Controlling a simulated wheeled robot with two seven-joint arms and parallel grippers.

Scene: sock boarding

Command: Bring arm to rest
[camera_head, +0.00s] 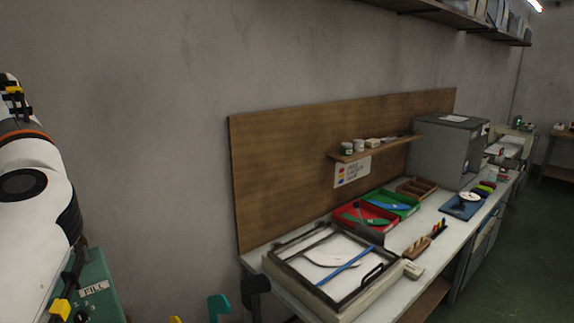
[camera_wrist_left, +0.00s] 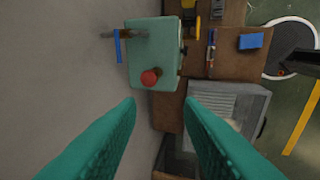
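My left arm (camera_head: 30,190) comes in at the left edge of the head view, in front of the grey wall, and its gripper is hidden or out of frame there. In the left wrist view my left gripper (camera_wrist_left: 160,105) shows two teal fingers standing well apart with nothing held between them. Beyond the fingertips is a pale green box (camera_wrist_left: 152,50) with a red knob (camera_wrist_left: 149,78), apart from the fingers.
A workbench along the wall bears a black-framed tray (camera_head: 290,276), a red bin (camera_head: 375,229), a green bin (camera_head: 410,208) and a grey cabinet (camera_head: 440,150). A teal box marked "PILE" (camera_head: 98,300) is below my left arm. A small teal hooked piece (camera_head: 217,304) shows at the bottom.

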